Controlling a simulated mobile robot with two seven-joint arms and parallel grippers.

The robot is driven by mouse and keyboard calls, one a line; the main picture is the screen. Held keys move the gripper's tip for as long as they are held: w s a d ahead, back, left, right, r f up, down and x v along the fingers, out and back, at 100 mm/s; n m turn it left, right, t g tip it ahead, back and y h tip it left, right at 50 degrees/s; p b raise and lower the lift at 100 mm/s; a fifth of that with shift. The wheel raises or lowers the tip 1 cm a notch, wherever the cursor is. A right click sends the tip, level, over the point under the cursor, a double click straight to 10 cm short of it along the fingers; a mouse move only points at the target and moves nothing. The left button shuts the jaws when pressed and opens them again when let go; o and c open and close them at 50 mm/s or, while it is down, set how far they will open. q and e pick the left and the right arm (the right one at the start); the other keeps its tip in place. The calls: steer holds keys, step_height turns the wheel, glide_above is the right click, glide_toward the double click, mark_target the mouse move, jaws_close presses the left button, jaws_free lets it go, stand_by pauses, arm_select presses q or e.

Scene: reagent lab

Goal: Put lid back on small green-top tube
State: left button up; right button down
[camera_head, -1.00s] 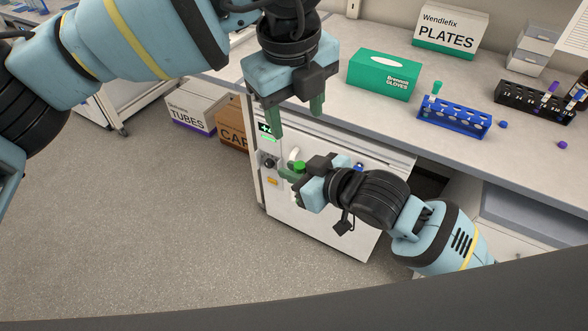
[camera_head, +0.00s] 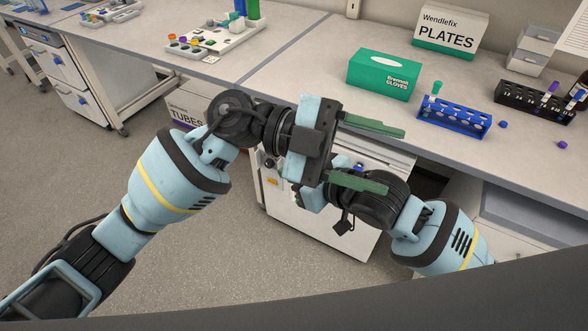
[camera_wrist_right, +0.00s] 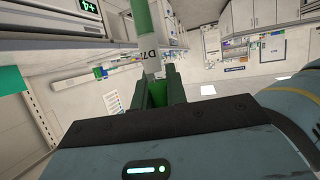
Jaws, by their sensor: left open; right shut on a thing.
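My right gripper (camera_wrist_right: 156,92) is shut on a tube (camera_wrist_right: 150,50) with a white label and green parts, which stands up from between its fingers in the right wrist view. A green part (camera_wrist_right: 157,97) shows between the fingers; I cannot tell whether it is the lid. In the head view the right gripper and tube are mostly hidden behind my left gripper (camera_head: 395,160). The left gripper is open and empty, its green fingers pointing right in front of the bench.
A green glove box (camera_head: 384,75) and a plates box (camera_head: 450,30) stand on the bench. A dark rack (camera_head: 530,103) with tubes is at the right. A blue cap (camera_head: 503,125) and a purple cap (camera_head: 562,145) lie loose. The front bench top is mostly clear.

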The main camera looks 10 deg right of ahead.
arm_select(q)
steer(key=w+a+f+n+t+h, duration=0.5)
steer(key=w+a+n+t+h, duration=0.35)
steer(key=n+t, duration=0.75)
steer(key=w+a+f+n+t+y, duration=0.1)
steer(key=a+f+n+t+y, duration=0.45)
steer(key=f, duration=0.25)
steer(key=w+a+f+n+t+y, duration=0.2)
steer(key=a+f+n+t+y, duration=0.3)
steer(key=f+n+t+y, duration=0.15)
steer(key=s+a+f+n+g+y, duration=0.1)
steer(key=s+a+f+g+y, duration=0.2)
steer(key=s+a+f, duration=0.2)
steer(key=s+a+f+n+g+y, duration=0.1)
steer(key=s+a+f+g+y, duration=0.2)
steer(key=s+f, duration=0.6)
steer(key=s+a+f+n+g+y, duration=0.2)
steer(key=s+a+f, duration=0.5)
steer(key=f, duration=0.5)
steer(key=shift+a+f+g+y, duration=0.2)
steer(key=shift+g+y, duration=0.5)
steer(key=shift+y, duration=0.55)
